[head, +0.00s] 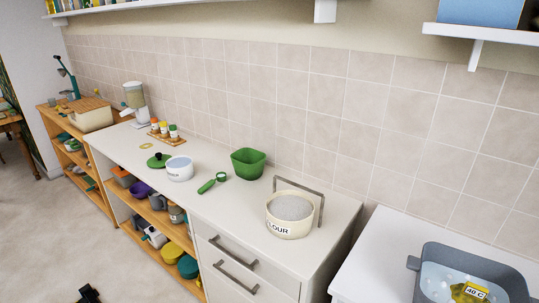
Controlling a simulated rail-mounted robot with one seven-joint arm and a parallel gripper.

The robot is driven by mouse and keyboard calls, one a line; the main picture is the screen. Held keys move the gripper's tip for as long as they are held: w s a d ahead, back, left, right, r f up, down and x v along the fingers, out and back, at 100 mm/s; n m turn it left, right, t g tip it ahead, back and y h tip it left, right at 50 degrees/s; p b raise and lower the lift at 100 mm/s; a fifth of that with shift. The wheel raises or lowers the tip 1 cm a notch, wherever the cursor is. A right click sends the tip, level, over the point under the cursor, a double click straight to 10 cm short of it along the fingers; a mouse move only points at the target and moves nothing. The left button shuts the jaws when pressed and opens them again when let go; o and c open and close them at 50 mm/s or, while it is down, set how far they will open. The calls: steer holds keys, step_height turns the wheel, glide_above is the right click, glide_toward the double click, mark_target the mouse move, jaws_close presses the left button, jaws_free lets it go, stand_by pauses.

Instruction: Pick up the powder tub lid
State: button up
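A black shape at the bottom left edge looks like the tip of my gripper (88,294). It is low over the floor, well below and left of the lid, cut off by the frame. Its fingers cannot be made out, and no held object shows.
A green scoop (212,183), a green bowl (248,163) and a flour container (290,215) stand right of the tub. A spice rack (167,134) and a dispenser (136,102) are behind the lid. Filled shelves (150,212) lie below the countertop (215,210). The floor in front is mostly clear.

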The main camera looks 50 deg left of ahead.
steer(key=shift+c, duration=0.3)
steer(key=c, duration=1)
steer(key=shift+o, duration=0.2)
